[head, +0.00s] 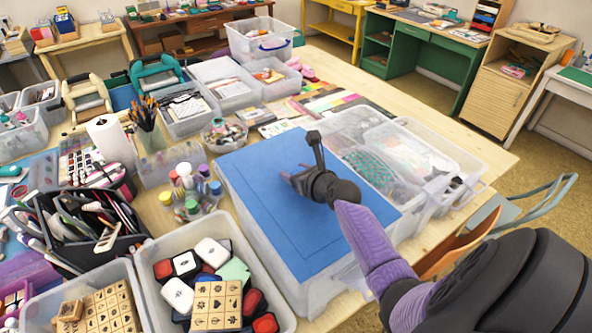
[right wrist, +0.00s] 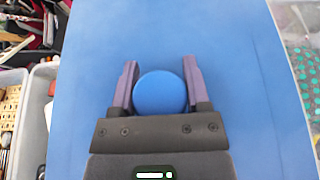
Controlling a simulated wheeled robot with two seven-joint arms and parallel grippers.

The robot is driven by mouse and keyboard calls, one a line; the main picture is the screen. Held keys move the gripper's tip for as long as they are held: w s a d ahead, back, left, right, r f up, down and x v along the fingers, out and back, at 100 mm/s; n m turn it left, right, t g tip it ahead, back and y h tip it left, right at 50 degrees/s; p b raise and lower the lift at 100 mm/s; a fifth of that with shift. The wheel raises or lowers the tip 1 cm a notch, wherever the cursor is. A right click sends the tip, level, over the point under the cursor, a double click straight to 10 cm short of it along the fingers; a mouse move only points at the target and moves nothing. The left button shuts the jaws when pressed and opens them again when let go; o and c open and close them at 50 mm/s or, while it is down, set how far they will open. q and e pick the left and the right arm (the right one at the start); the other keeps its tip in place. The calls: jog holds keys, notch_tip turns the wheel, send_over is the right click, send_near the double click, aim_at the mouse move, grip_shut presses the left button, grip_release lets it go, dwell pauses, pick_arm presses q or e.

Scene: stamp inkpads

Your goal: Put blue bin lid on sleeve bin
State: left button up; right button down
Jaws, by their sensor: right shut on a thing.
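The blue bin lid (head: 268,236) lies flat over the top of a translucent bin (head: 318,288), which I take to be the sleeve bin. From these views I cannot tell whether it is fully seated or slightly above the rim. My right gripper (head: 292,177) is above the lid. In the right wrist view, my right gripper (right wrist: 160,72) has its two purple fingers on either side of a round blue knob (right wrist: 160,93) on the lid and is shut on it. The lid fills most of that view. My left gripper does not show.
An open translucent bin (head: 462,185) with packets stands right of the lid. A bin of stamps and inkpads (head: 215,283) is close at the left. Small ink bottles (head: 187,188) stand by the lid's left edge. The wooden table (head: 330,82) has bare patches behind.

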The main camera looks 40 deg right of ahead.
dwell(0.4)
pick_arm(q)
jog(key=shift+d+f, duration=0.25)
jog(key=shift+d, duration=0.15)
pick_arm(e)
jog(key=shift+f, duration=0.55)
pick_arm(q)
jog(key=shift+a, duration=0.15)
pick_arm(e)
jog(key=c, duration=0.5)
grip_release()
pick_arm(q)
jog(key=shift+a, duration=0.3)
pick_arm(e)
jog(key=o, duration=0.5)
notch_tip(320, 180, up, 4)
jog(key=p, duration=0.4)
jog(key=shift+r, duration=0.1)
notch_tip(320, 180, up, 4)
jog(key=p, duration=0.4)
jog(key=shift+p, duration=0.3)
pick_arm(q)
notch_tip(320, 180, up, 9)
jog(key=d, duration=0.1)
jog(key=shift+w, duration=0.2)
